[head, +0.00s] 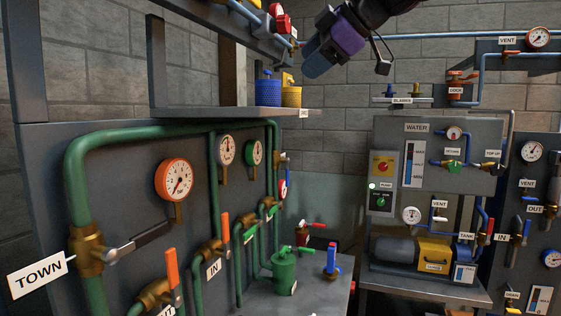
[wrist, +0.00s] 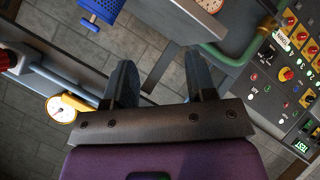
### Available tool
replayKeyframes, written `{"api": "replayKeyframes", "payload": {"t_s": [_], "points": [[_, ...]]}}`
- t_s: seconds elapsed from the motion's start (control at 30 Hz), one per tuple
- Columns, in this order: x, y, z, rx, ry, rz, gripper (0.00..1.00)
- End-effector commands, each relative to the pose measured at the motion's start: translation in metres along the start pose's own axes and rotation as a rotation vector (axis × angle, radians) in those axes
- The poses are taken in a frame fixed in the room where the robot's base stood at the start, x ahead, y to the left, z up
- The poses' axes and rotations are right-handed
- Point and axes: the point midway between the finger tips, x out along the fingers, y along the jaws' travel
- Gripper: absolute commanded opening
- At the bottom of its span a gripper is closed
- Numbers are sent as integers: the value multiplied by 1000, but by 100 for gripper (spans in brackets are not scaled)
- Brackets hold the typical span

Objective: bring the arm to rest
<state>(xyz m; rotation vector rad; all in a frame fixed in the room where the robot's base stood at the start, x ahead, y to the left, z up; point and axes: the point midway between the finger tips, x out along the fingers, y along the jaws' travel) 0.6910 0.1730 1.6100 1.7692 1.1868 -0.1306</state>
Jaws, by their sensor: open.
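My gripper (head: 318,62) is raised in the upper middle of the head view, in front of the brick wall, with its purple body tilted down to the left. In the wrist view its two dark fingers (wrist: 160,82) are spread apart with nothing between them. Its fingertips are above and to the right of a blue canister (head: 268,91) and a yellow canister (head: 291,96) on a shelf. It touches nothing that I can see. Part of my arm runs out of the top of the head view.
A panel with green pipes, gauges and a TOWN sign (head: 41,276) stands at the left. The grey shelf (head: 205,113) juts out above it. A WATER panel (head: 452,190) stands at the right. The wrist view shows a button panel (wrist: 290,70) and a yellow-framed gauge (wrist: 62,108).

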Motion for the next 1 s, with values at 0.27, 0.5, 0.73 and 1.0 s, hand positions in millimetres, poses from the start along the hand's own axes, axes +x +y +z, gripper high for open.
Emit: {"api": "replayKeyframes", "payload": {"t_s": [0.27,0.5,0.73,1.0], "points": [[-31,-89,62,398,-258,-10,51],[-67,-171,119,756,-455,57,51],[-101,-256,172,1092,-611,169,51],[-127,-345,221,1414,-732,310,51]]}}
